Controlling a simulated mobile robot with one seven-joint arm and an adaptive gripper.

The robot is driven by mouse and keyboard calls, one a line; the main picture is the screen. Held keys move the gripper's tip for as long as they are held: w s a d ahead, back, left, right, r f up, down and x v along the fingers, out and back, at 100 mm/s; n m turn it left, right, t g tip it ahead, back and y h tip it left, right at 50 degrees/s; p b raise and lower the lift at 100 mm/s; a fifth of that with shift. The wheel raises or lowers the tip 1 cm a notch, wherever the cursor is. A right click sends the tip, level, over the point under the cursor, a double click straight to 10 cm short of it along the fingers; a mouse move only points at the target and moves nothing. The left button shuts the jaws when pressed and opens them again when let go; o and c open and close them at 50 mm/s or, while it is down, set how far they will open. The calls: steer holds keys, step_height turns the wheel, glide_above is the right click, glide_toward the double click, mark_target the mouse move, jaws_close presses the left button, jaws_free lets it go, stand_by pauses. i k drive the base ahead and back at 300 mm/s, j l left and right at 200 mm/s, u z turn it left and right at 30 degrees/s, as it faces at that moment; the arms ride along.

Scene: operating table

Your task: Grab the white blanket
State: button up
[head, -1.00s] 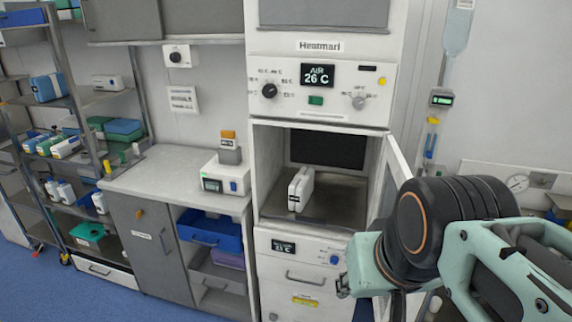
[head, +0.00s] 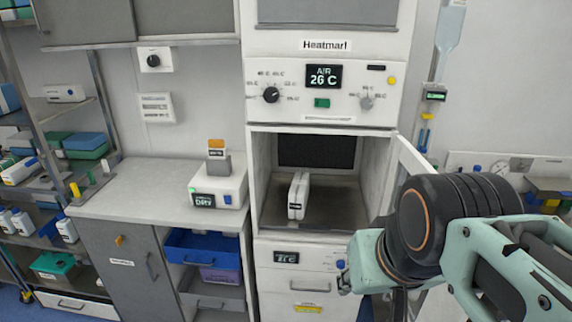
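A small white folded item (head: 299,195), which looks like the white blanket, stands upright inside the open compartment of the warming cabinet (head: 270,150). A dark label shows on its narrow front side. My gripper (head: 343,279) is only partly in view, low and right of the compartment, in front of the lower control panel. It is outside the compartment and apart from the white item. My arm hides most of the gripper, so its opening does not show.
The cabinet door (head: 412,160) stands open at the right, partly behind my arm. A counter (head: 150,185) with a white device (head: 218,188) is at the left. A shelf rack (head: 75,100) with boxes stands further left.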

mark_target(299, 191)
steer(key=i+j+z, duration=0.25)
steer(key=j, duration=0.2)
steer(key=j+z, duration=0.25)
steer(key=j, duration=0.2)
steer(key=i+j+z, duration=0.1)
steer(key=j+z, duration=0.15)
steer(key=j, duration=0.3)
steer(key=i+j+z, duration=0.2)
steer(key=j, duration=0.15)
steer(key=j+z, duration=0.2)
steer(key=j, duration=0.15)
